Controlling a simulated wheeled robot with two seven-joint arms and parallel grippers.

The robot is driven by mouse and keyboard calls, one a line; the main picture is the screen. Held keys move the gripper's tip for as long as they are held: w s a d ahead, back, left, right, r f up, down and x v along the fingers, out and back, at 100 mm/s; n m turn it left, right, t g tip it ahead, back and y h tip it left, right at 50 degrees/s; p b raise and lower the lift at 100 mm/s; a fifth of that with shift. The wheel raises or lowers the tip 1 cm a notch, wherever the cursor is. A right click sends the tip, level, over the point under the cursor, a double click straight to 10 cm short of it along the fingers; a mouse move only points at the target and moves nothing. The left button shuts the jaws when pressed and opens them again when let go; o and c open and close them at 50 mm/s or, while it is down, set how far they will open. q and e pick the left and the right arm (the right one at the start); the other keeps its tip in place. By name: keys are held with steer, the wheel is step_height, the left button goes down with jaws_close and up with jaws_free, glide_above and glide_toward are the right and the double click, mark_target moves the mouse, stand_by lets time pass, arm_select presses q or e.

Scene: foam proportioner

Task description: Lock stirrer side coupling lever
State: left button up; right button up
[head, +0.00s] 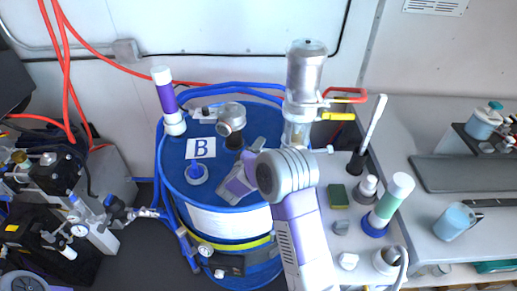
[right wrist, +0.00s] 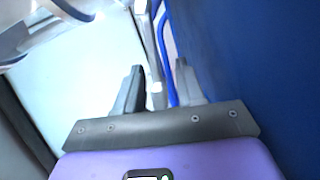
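The stirrer (head: 305,72) seems to be the upright metal cylinder at the back right of the blue drum (head: 225,200). Beside it are a red handle (head: 345,96) and a yellow lever (head: 338,116); I cannot tell which, if either, is the coupling lever. My right gripper (right wrist: 160,72) is low over the drum lid, left of the stirrer's base. Its fingers are apart in the right wrist view. A thin grey metal bar (right wrist: 147,40) and a blue hose (right wrist: 165,60) appear between them, apparently beyond; contact cannot be judged. My left gripper is not in view.
A metal fitting (head: 230,115) and a purple-and-white post (head: 165,95) stand on or beside the drum. Hoses and valves (head: 75,230) crowd the left.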

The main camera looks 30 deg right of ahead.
steer(key=shift+w+d, duration=0.1)
jaws_close()
stand_by(0.4)
